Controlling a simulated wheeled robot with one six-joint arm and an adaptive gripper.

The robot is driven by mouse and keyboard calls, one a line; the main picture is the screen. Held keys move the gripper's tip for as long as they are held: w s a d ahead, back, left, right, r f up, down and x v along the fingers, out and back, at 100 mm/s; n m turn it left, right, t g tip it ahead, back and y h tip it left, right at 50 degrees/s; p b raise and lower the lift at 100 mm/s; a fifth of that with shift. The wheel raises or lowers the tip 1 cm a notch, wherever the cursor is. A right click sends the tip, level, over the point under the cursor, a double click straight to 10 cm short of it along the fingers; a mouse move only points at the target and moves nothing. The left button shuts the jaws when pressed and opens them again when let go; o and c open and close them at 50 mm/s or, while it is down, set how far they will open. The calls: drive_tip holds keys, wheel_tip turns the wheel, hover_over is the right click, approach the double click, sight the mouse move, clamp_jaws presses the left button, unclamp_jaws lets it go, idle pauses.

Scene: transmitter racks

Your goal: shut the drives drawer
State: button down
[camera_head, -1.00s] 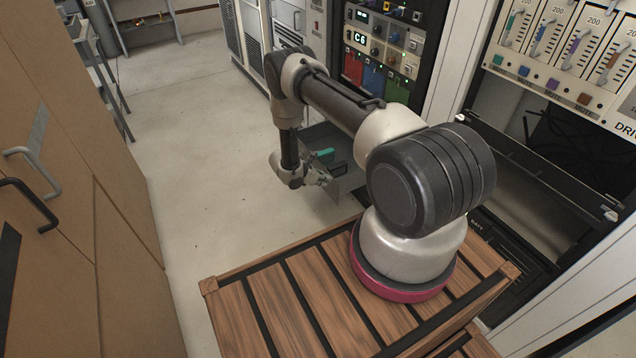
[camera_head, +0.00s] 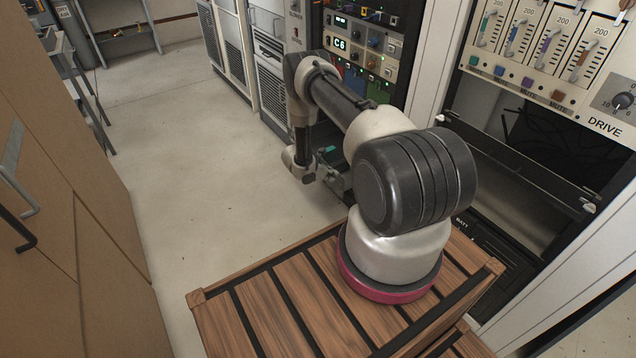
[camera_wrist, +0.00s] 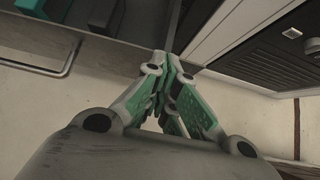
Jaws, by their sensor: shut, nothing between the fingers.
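The open drawer (camera_head: 324,138), grey with teal and dark items inside, sticks out low from the rack in the head view, partly hidden behind my arm. I cannot read a label on it. In the wrist view the drawer's front (camera_wrist: 35,45) is at the upper left, with a metal bar handle (camera_wrist: 55,73). My gripper (camera_head: 331,176) is beside the drawer's near end in the head view. In the wrist view my gripper (camera_wrist: 172,62) is shut and empty, its fingertips close to the drawer's right end. I cannot tell whether they touch it.
A rack with lit modules (camera_head: 362,45) stands behind the arm. A rack panel with sliders (camera_head: 540,50) is at the right, above an open dark bay. A wooden cabinet (camera_head: 60,200) lines the left. The pale floor (camera_head: 200,140) between is clear.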

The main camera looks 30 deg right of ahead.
drive_tip(key=d, duration=1.7)
drive_tip(key=shift+w+d, duration=0.25)
drive_tip(key=shift+w, duration=0.1)
